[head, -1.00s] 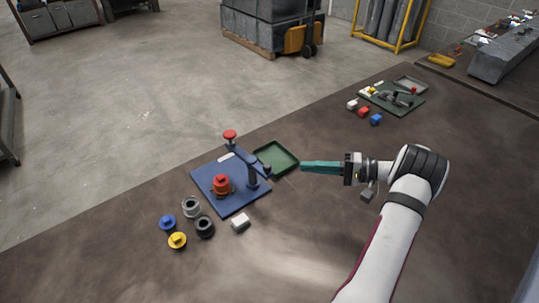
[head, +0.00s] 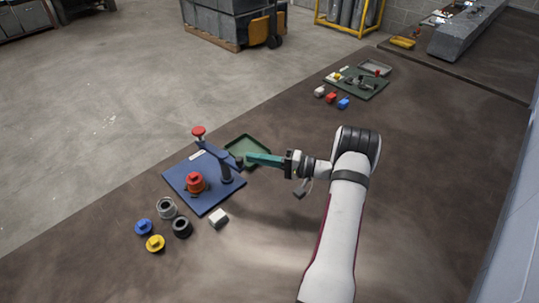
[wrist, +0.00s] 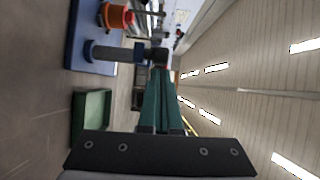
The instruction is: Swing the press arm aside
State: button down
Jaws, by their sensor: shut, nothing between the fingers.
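The blue press arm (head: 212,152) sits on a post (head: 226,174) at the right of a blue base plate (head: 205,204). Its red knob (head: 198,132) is at the far end, and a dark stub (head: 239,161) is at the near end. A red part (head: 195,182) stands on the plate beside the post. In the wrist view the post (wrist: 115,53) lies sideways with the dark stub (wrist: 158,55) just ahead of my fingers. My gripper (head: 249,158), with teal fingers, is shut and empty, its tips right beside the stub. I cannot tell whether they touch.
A green tray (head: 236,151) lies behind the post, partly under my fingers. A white block (head: 218,218), blue (head: 144,227) and yellow (head: 155,243) parts and grey and black rings lie in front. A second station (head: 362,91) stands farther back. The table's right front is clear.

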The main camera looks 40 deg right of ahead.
aim_at(241, 163)
jog(key=shift+a, duration=0.25)
jog(key=shift+s+a+m+t+h, duration=0.15)
jog(key=shift+a+m+t+h, duration=0.15)
jog(key=shift+m+h, duration=0.2)
jog(key=shift+a+h, duration=0.1)
jog(key=shift+h, duration=0.2)
jog(key=shift+s+a+m+t+h, duration=0.25)
jog(key=shift+a+m+t+h, duration=0.35)
jog(key=shift+a+m+h, duration=0.7)
jog(key=shift+a, duration=1)
